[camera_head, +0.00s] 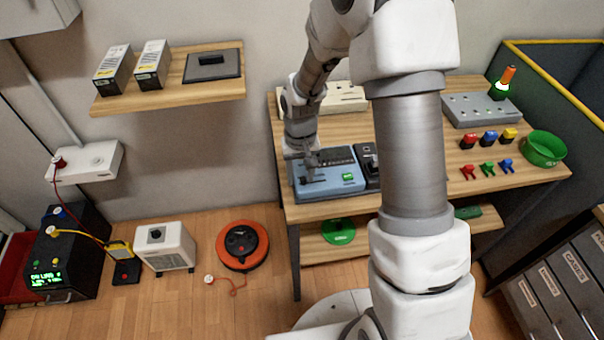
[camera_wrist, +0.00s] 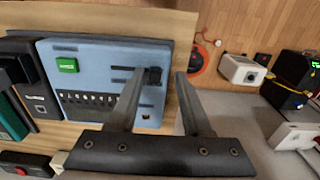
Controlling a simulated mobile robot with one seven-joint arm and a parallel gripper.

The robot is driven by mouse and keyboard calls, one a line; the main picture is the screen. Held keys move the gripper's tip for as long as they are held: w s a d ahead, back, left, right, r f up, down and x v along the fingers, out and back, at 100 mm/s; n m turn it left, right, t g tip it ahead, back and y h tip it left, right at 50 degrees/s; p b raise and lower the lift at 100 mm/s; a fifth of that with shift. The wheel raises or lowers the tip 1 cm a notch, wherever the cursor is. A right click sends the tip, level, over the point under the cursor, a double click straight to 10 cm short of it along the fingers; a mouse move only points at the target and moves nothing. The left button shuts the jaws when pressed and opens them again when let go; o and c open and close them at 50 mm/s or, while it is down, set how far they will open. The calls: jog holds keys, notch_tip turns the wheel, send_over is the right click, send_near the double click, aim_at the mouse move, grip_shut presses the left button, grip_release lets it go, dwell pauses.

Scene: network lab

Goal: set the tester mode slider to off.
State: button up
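The blue tester (camera_head: 345,185) lies on the left front part of the wooden workbench and also shows in the wrist view (camera_wrist: 88,58). It has a green display (camera_wrist: 67,65), a row of dark ports and dark slots. The small black slider knob (camera_wrist: 154,75) stands near one end of a slot, by the tester's edge. My gripper (camera_wrist: 159,74) is open over that edge. Its fingers appear on either side of the knob, the left one closer; contact cannot be told. In the head view my gripper (camera_head: 308,172) is over the tester's left part. The mode labels are unreadable.
A dark device (camera_head: 369,163) stands right beside the tester. A grey panel (camera_head: 480,109), several coloured connectors and a green bowl (camera_head: 543,148) are on the bench's right. A wall shelf (camera_head: 170,95) holds boxes at left. An orange cable reel (camera_head: 242,246) lies on the floor.

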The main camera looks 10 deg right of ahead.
aim_at(301, 178)
notch_tip(301, 178, up, 18)
jog(key=p, duration=0.2)
jog(key=shift+f+p, duration=0.25)
jog(key=shift+p, duration=0.05)
jog(key=shift+s, duration=0.1)
dwell(0.4)
jog(key=s+d+r+t+p, duration=0.1)
jog(key=s+d+r+t, duration=0.1)
jog(key=s+r, duration=0.6)
jog(key=s+d+r+t+p, duration=0.2)
jog(key=s+r, duration=0.6)
jog(key=s, duration=0.4)
jog(key=shift+d+t, duration=0.65)
jog(key=shift+t, duration=0.15)
jog(key=shift+a, duration=0.1)
